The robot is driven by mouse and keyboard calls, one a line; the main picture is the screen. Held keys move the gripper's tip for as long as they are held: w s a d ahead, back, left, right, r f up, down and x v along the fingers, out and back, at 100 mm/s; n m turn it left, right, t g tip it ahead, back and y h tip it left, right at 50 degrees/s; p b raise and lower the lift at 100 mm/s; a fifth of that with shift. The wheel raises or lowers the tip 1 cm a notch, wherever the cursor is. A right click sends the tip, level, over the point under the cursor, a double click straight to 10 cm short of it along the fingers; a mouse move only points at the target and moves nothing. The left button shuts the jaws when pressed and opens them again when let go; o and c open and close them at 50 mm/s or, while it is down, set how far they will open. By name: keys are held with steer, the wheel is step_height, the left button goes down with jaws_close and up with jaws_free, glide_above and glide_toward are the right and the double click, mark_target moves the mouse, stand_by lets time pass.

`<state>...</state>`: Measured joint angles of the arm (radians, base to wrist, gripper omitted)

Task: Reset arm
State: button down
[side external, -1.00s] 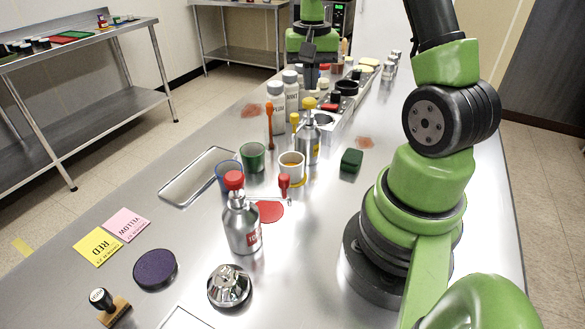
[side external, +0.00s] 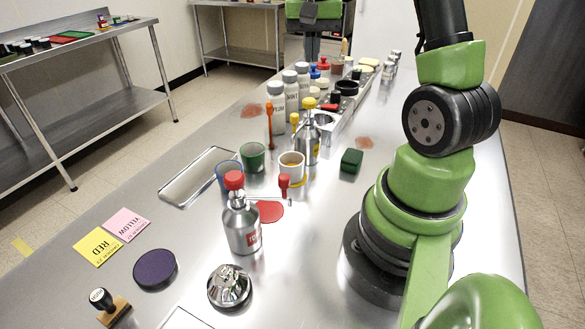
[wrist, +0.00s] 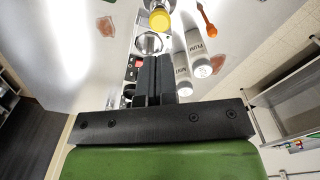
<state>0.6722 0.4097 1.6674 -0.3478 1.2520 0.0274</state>
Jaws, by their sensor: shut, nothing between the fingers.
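My gripper (wrist: 153,62) is shut and empty in the wrist view, its two dark fingers pressed together above the table. In the side external view my gripper (side external: 309,22) is at the top edge, raised beyond the row of bottles, and the frame cuts off part of it. It looks clear of every object. In the wrist view the yellow-capped bottle (wrist: 160,20) is past the fingertips, and two labelled white bottles (wrist: 197,50) are to their right.
On the steel table (side external: 330,240) stand a red-capped metal bottle (side external: 242,228), green cup (side external: 252,158), white cup (side external: 292,165), green block (side external: 351,161), purple pad (side external: 155,269), and stamp (side external: 113,310). An empty tray (side external: 172,190) lies at left. The front right of centre is bare.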

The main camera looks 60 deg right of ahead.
steer(key=shift+a+r, duration=0.1)
steer(key=shift+r, duration=0.05)
steer(key=s+a+r+n+t, duration=0.2)
steer(key=a+r+n+t, duration=0.35)
steer(key=a, duration=0.75)
steer(key=s+a+r+n+t+y, duration=0.1)
steer(key=s+a+r+n+y, duration=0.1)
steer(key=s+a, duration=0.6)
steer(key=shift+a+t, duration=0.35)
steer(key=shift+a, duration=0.25)
